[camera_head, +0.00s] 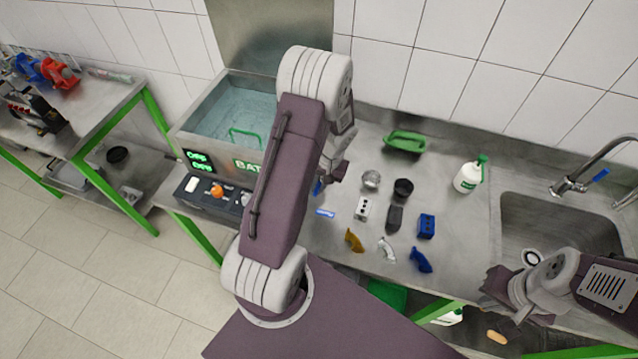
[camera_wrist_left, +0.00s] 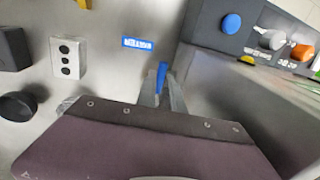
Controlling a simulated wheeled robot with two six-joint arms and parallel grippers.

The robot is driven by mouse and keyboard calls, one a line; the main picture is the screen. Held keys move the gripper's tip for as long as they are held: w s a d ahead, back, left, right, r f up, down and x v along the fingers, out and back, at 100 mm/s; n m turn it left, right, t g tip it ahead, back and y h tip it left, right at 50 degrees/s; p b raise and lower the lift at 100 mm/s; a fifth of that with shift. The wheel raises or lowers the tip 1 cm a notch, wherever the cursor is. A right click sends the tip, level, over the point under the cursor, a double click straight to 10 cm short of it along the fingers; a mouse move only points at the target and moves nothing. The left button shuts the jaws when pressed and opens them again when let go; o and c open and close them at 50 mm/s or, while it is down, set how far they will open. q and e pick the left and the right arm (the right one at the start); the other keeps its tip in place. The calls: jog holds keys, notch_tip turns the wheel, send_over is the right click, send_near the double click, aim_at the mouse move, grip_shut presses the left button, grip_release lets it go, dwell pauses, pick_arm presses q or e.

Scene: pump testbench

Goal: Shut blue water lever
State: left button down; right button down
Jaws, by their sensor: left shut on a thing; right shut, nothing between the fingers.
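The blue lever (camera_wrist_left: 161,74) sits upright between the two fingers of my left gripper (camera_wrist_left: 161,92) in the left wrist view, next to a small blue label (camera_wrist_left: 138,43). In the head view a bit of the blue lever (camera_head: 318,187) shows beside my left forearm, which hides most of the left gripper. The label (camera_head: 325,213) lies just below it on the steel worktop. The left gripper is shut on the lever. My right gripper (camera_head: 492,292) is shut and empty near the sink's front edge at the lower right.
A water bath (camera_head: 215,100) with a control panel stands left of the lever. Several small blocks, cups and coloured parts lie on the worktop (camera_head: 330,245) to the right. A spray bottle (camera_head: 468,175), sink (camera_head: 545,215) and tap (camera_head: 580,180) are further right.

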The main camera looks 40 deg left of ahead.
pick_arm(q)
jog(key=shift+w, duration=0.1)
dwell(0.3)
jog(key=w+d+n+h, duration=0.1)
jog(key=w+n, duration=0.1)
jog(key=n, duration=0.7)
jog(key=w+d+n+g+h+b, duration=0.1)
jog(key=w+n, duration=0.2)
jog(key=n, duration=0.5)
jog(key=shift+w+n+g+h, duration=0.3)
jog(key=shift+w+n, duration=0.05)
jog(key=shift+n, duration=0.05)
jog(key=shift+d, duration=0.1)
dwell(0.4)
jog(key=c, duration=1.5)
grip_release()
jog(key=shift+o, duration=0.2)
